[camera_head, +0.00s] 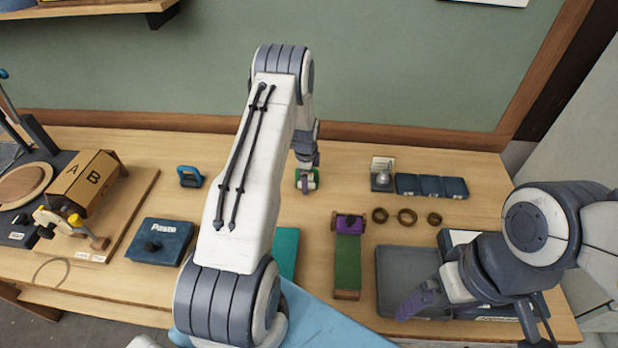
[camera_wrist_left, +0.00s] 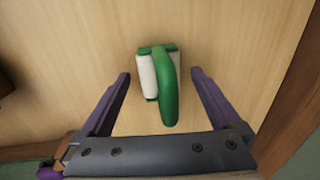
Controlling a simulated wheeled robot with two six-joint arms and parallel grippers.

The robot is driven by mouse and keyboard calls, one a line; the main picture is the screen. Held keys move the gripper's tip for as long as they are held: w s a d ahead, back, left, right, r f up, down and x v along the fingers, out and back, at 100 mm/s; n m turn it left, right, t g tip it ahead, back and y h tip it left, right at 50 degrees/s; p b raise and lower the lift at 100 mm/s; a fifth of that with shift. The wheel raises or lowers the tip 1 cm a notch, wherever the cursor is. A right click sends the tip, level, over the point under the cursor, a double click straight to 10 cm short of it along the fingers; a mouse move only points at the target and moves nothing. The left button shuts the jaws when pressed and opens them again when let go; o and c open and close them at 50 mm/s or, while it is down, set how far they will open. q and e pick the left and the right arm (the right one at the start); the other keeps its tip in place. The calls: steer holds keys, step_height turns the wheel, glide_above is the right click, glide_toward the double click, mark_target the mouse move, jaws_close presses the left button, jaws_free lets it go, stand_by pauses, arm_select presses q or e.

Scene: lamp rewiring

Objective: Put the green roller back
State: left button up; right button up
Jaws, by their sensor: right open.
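The green roller (camera_head: 307,181), with a green handle and a pale roller, stands on the bare wood at the back middle of the table. In the left wrist view the roller (camera_wrist_left: 167,85) shows between and beyond the fingertips. My left gripper (camera_wrist_left: 160,74) is open and empty, with a finger on each side of the roller and neither seen touching it. In the head view my left arm partly hides that gripper. My right gripper (camera_head: 408,306) is open, low over the grey tray (camera_head: 400,262) at the front right.
A narrow green-topped board (camera_head: 347,265) with a purple item (camera_head: 348,223) on it lies at the front middle. Several brown rings (camera_head: 407,216) and dark blue boxes (camera_head: 430,186) lie right. A blue roller (camera_head: 190,177) and blue Paste box (camera_head: 160,241) are left. A wall (camera_head: 420,100) stands behind.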

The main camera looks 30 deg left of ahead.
arm_select(q)
steer(key=shift+r, duration=0.35)
step_height(320, 180, up, 11)
steer(key=s+b, duration=0.1)
steer(key=b, duration=0.3)
steer(key=shift+s+d+r, duration=0.2)
steer(key=shift+s+d, duration=0.05)
steer(key=shift+d, duration=0.15)
steer(key=shift+s+d, duration=0.1)
steer(key=shift+d, duration=0.05)
